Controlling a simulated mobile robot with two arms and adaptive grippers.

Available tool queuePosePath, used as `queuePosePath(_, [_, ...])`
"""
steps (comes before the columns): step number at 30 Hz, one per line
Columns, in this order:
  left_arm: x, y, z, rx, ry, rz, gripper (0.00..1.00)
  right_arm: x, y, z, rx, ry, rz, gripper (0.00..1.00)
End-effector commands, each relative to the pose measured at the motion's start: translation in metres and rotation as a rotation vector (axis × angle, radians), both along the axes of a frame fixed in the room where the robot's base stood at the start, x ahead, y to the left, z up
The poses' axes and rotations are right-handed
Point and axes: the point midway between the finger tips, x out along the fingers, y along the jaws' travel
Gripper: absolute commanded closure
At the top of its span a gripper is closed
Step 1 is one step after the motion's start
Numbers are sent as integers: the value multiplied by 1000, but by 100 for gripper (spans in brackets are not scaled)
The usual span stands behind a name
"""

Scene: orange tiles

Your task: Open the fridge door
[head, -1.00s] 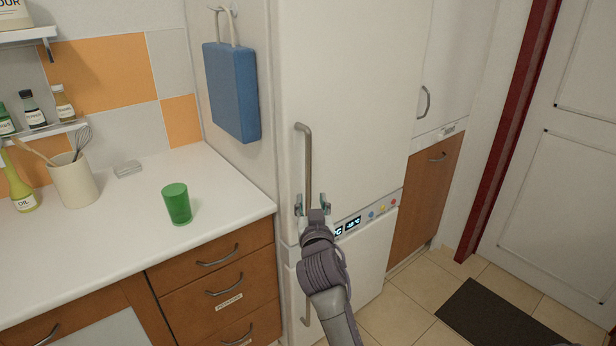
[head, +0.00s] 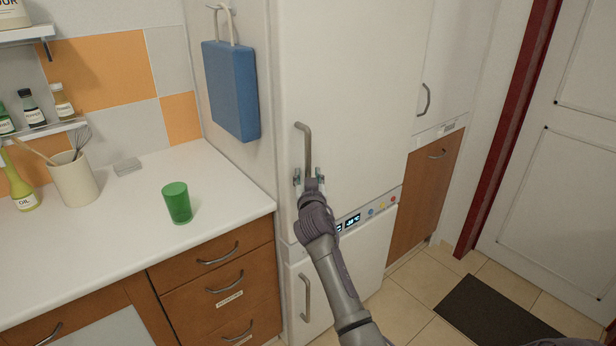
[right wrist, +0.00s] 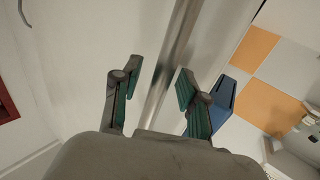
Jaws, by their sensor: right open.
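The white fridge door (head: 350,80) stands shut in the head view, with a vertical grey bar handle (head: 307,147) near its left edge. My right gripper (head: 309,178) is open at the lower part of this handle. In the right wrist view the handle (right wrist: 172,62) runs between the two open fingers of the gripper (right wrist: 155,88). The fingers look apart from the bar, one on each side. The gripper hides the lower end of the handle in the head view. My left gripper does not show.
A lower white door (head: 340,265) with its own handle (head: 305,297) is below the display panel (head: 352,220). A counter (head: 120,230) with a green cup (head: 177,203) stands at left. A blue board (head: 231,90) hangs on the fridge's side. A dark mat (head: 495,312) lies on the floor.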

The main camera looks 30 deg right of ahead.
Motion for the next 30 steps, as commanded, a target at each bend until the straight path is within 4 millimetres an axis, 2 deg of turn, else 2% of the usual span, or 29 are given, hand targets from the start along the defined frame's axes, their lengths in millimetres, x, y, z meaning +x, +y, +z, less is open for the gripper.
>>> queuePosePath(1, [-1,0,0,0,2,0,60,0,0,0,0,0,0,62])
queuePosePath(8, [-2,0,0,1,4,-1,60,0,0,0,0,1,0,100])
queuePosePath(22, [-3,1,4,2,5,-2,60,-4,0,0,-1,3,6,100])
queuePosePath(26, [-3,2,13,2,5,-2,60,-15,-3,1,-1,4,24,100])
queuePosePath(30, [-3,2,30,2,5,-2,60,-36,-8,3,-4,8,62,100])
